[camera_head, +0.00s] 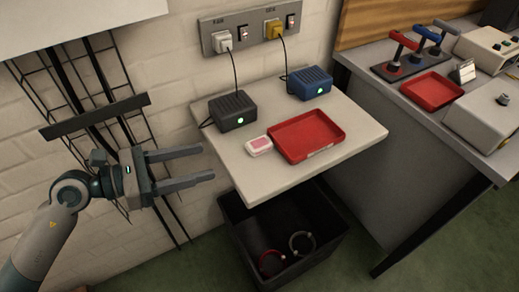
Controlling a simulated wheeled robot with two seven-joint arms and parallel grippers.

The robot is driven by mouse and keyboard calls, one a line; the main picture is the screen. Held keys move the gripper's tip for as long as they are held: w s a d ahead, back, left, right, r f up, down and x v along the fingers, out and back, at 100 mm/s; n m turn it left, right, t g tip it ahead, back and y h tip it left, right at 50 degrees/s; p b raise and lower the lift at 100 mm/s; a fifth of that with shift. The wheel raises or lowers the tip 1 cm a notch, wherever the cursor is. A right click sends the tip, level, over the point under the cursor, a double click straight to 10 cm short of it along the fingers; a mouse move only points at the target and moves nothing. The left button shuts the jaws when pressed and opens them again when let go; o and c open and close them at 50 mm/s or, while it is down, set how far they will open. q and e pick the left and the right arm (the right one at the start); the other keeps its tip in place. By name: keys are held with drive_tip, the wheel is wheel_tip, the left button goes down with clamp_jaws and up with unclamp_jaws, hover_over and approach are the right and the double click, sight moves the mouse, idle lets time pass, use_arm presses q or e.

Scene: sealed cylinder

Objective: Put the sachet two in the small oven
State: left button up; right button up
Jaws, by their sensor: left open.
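I cannot tell which thing is sachet two. A small white and pink item (259,146) lies flat on the pale wall shelf (240,182), just left of a red tray (306,137). No thing in view is clearly the small oven; white box-shaped devices stand on the right bench, one at the back (488,47) and one nearer (484,118), partly cut off by the picture edge. My left gripper (208,164) is open and empty, its two fingers pointing right, left of the shelf in the picture and apart from the small item. My right gripper is not in view.
A black box (233,111) and a blue box (309,83) with green lights stand on the shelf, cabled to wall sockets. A dark bin (329,240) holding rings sits below. The right bench (374,72) carries another red tray (432,91) and several levers (402,50).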

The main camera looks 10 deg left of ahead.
sight(234, 158)
use_arm(q)
drive_tip(key=a, duration=0.1)
drive_tip(key=a+f+t, duration=0.1)
drive_tip(key=shift+s+a+n, duration=0.25)
drive_tip(key=shift+a+n, duration=0.05)
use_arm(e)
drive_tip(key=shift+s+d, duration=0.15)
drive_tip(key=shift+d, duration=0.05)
use_arm(q)
drive_tip(key=shift+d, duration=0.1)
drive_tip(key=p+x, duration=0.3)
drive_tip(key=x, duration=0.8)
drive_tip(key=shift+w+r, duration=0.1)
drive_tip(key=shift+w+d+f, duration=0.2)
drive_tip(key=shift+w+d, duration=0.15)
drive_tip(key=shift+d, duration=0.05)
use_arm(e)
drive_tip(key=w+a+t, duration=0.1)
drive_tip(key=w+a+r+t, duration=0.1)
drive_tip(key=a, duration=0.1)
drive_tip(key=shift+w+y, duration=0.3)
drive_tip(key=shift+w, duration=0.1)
